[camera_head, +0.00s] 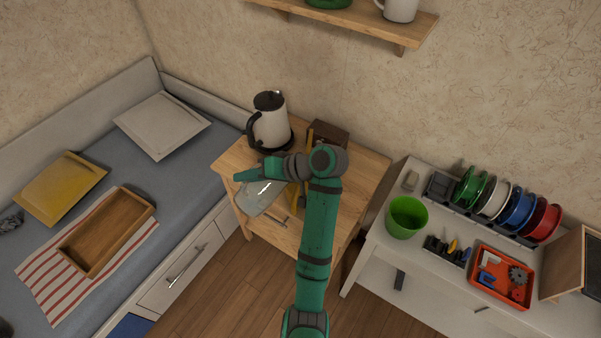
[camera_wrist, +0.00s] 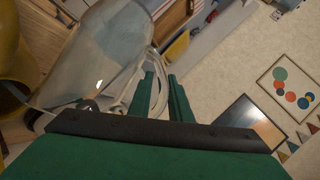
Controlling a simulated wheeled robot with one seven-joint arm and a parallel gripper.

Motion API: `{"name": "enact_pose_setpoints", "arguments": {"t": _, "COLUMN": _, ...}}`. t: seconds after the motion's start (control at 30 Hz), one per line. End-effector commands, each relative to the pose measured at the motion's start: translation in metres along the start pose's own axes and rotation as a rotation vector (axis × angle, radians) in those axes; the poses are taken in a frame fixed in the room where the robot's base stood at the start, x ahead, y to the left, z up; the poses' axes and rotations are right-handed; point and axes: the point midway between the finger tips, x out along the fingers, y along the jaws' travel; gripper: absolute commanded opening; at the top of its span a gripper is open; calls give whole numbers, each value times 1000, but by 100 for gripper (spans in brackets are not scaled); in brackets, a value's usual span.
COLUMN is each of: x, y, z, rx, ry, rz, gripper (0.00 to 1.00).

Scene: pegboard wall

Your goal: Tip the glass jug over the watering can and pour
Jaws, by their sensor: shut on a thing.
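The clear glass jug (camera_wrist: 95,50) fills the upper left of the wrist view and looks tilted there. Its handle loop runs beside my gripper's fingers (camera_wrist: 163,85), which are shut on the jug. In the head view my gripper (camera_head: 243,176) reaches left over the wooden cabinet, with the glass jug (camera_head: 262,198) just below it. The yellow watering can (camera_head: 293,196) is mostly hidden behind my arm, to the right of the jug. It also shows at the left edge of the wrist view (camera_wrist: 12,65). I cannot see any stream of liquid.
A white kettle (camera_head: 270,125) with a black handle stands at the back of the cabinet (camera_head: 365,170), close behind my gripper. A brown box (camera_head: 330,133) is beside it. A desk with a green bin (camera_head: 406,217) is to the right, a bed to the left.

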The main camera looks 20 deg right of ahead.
Motion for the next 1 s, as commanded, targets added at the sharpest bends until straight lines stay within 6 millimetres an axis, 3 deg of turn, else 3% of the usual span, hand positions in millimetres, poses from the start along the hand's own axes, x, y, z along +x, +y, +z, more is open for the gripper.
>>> {"name": "enact_pose_setpoints", "arguments": {"t": 1.0, "x": -7, "y": -4, "z": -6, "rx": 30, "ry": 4, "rz": -43, "gripper": 0}}
